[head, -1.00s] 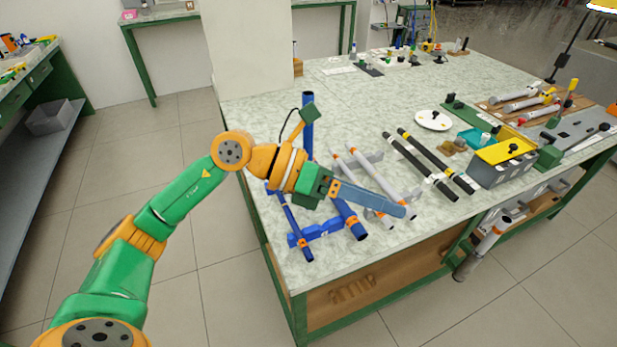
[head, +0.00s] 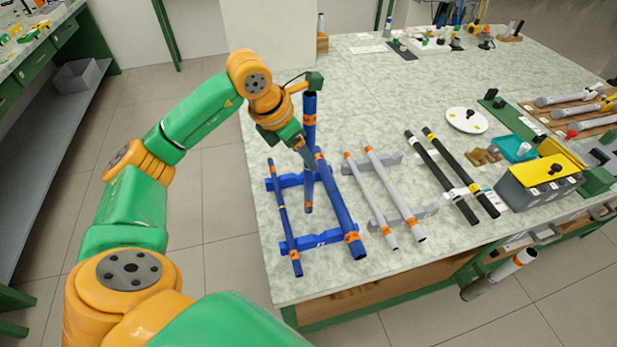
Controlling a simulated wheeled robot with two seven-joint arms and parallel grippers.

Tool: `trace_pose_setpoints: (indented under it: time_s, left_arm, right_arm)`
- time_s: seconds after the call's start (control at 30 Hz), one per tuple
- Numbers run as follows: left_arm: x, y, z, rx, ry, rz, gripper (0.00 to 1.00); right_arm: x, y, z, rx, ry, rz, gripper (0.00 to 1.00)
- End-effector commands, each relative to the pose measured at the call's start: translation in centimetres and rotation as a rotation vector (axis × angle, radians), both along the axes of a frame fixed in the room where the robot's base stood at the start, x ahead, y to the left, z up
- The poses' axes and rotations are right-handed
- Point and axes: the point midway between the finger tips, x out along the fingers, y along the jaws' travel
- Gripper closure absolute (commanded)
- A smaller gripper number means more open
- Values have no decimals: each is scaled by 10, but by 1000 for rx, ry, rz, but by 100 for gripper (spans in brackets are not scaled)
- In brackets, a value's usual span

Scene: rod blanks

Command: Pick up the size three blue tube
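The thin blue tube (head: 282,222) lies on the left, and the thick blue tube (head: 341,212) lies on the right. No size mark is readable on the tubes. My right gripper is out of view.
Grey tubes (head: 396,192) lie on a grey rack just right, with black tubes (head: 443,176) beyond. A yellow-lidded grey box (head: 540,187) and white disc (head: 466,120) stand farther right. The back middle of the table (head: 390,95) is bare.

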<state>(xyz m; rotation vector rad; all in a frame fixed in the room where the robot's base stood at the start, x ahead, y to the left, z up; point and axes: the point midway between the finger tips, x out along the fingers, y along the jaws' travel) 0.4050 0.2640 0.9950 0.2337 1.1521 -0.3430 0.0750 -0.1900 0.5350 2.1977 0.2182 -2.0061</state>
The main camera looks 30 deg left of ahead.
Motion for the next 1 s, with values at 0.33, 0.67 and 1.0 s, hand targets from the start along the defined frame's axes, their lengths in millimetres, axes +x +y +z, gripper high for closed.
trace_pose_setpoints:
  time_s: [0.33, 0.67, 1.0]
  left_arm:
    - [4, -2, -12, 0, 1, 0, 32]
    - [4, -2, -13, -1, 0, 0, 54]
    - [4, -2, -14, -1, 2, -1, 100]
  right_arm:
    - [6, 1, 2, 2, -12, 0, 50]
    - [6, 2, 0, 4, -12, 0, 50]
    - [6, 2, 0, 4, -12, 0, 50]
